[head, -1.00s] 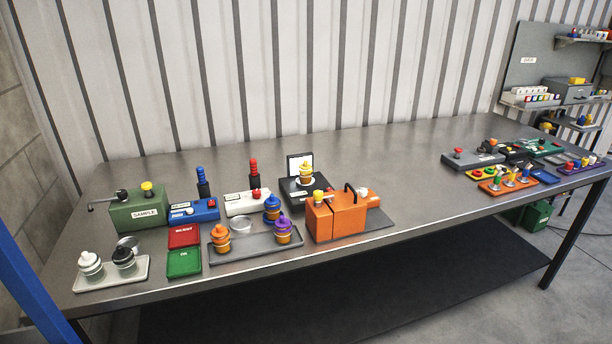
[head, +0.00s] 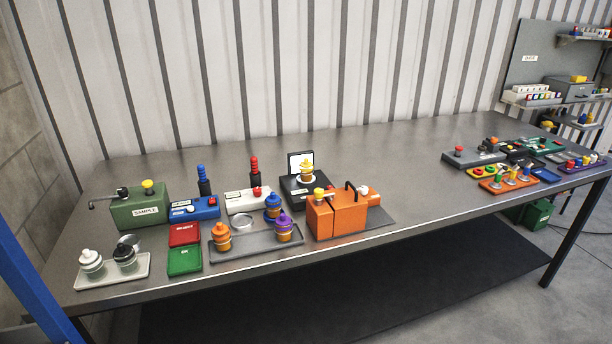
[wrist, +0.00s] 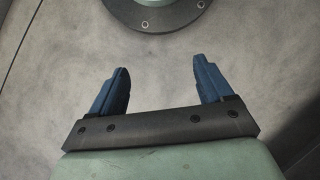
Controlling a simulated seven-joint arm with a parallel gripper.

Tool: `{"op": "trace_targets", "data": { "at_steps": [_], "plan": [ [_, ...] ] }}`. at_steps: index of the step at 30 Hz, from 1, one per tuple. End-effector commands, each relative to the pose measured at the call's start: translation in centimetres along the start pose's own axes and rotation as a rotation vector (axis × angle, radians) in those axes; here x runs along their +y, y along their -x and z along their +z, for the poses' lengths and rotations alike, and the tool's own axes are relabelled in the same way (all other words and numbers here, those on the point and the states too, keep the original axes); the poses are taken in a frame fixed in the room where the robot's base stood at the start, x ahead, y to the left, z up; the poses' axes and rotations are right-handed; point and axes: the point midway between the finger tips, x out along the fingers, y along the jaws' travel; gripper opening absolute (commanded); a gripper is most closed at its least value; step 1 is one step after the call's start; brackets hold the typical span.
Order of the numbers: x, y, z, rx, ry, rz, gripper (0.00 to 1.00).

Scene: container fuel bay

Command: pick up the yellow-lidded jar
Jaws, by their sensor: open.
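The yellow-lidded jar (head: 306,171) stands upright on a black device (head: 303,187) with a white upright panel, near the middle of the bench. It has an amber body under the yellow lid. My gripper (wrist: 162,85) shows only in the wrist view, with two blue fingers spread apart and nothing between them. The jar does not show in the wrist view, and the gripper is not seen in the head view, so their distance cannot be told.
An orange machine (head: 338,217) stands just in front and right of the jar. A grey tray (head: 257,244) holds orange-, blue- and purple-lidded jars. A pale tray (head: 112,272) holds white- and black-lidded jars. The bench (head: 420,195) is clear between the orange machine and the devices at right.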

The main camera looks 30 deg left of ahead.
Motion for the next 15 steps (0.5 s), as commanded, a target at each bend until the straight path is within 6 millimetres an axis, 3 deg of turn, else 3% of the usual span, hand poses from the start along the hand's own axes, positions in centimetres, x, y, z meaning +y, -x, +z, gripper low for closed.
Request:
{"op": "trace_targets", "data": {
  "at_steps": [1,3,11,15],
  "plan": [
    [0.2,1.2,-2.5,0.026,0.016,0.003,0.80],
    [0.4,3.0,-4.8,0.056,0.038,0.007,0.80],
    [1.1,10.4,-13.0,0.165,0.122,0.028,0.80],
    [1.4,15.1,-17.1,0.224,0.165,0.043,0.80]
  ]
}}
